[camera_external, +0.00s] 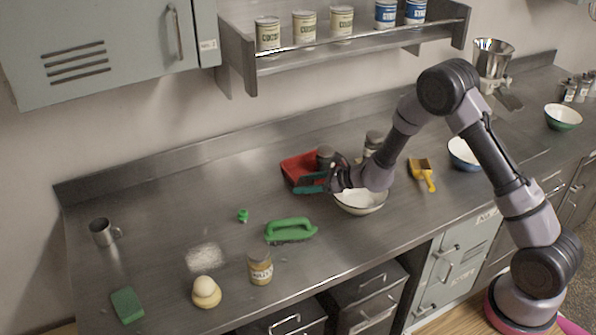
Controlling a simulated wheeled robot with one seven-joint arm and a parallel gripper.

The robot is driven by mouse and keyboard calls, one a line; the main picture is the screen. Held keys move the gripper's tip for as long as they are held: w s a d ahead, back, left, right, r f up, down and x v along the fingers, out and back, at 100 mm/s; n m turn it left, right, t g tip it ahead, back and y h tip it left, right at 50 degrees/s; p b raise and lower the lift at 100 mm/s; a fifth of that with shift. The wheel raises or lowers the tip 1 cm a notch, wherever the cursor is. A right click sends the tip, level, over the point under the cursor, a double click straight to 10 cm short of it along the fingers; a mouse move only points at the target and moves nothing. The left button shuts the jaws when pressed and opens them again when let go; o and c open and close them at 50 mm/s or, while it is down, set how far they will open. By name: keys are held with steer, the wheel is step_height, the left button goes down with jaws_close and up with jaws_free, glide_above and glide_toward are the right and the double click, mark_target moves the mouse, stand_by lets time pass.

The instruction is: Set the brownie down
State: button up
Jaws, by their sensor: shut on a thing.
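My gripper (308,183) is over the middle of the steel counter, with its teal fingers pointing left. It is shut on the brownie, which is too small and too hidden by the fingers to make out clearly. The fingers are in front of a red tray (292,166) and beside a white bowl (362,207). I cannot tell how high the fingers are above the counter.
A dark round thing (325,155) is just behind my gripper. A green-handled brush (290,231), a jar (260,267), a yellow scoop (423,173) and a blue bowl (463,154) are around. A metal mug (103,232) stands far left.

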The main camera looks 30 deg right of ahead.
mark_target(289, 207)
steer(key=w+a+m+t+h, duration=0.3)
steer(key=w+m+h, duration=0.1)
steer(key=w, duration=0.1)
steer(key=shift+m, duration=0.3)
steer(key=f, duration=0.9)
steer(key=shift+a+f, duration=0.2)
steer(key=shift+f, duration=0.05)
steer(key=shift+f, duration=0.1)
steer(key=o, duration=1.3)
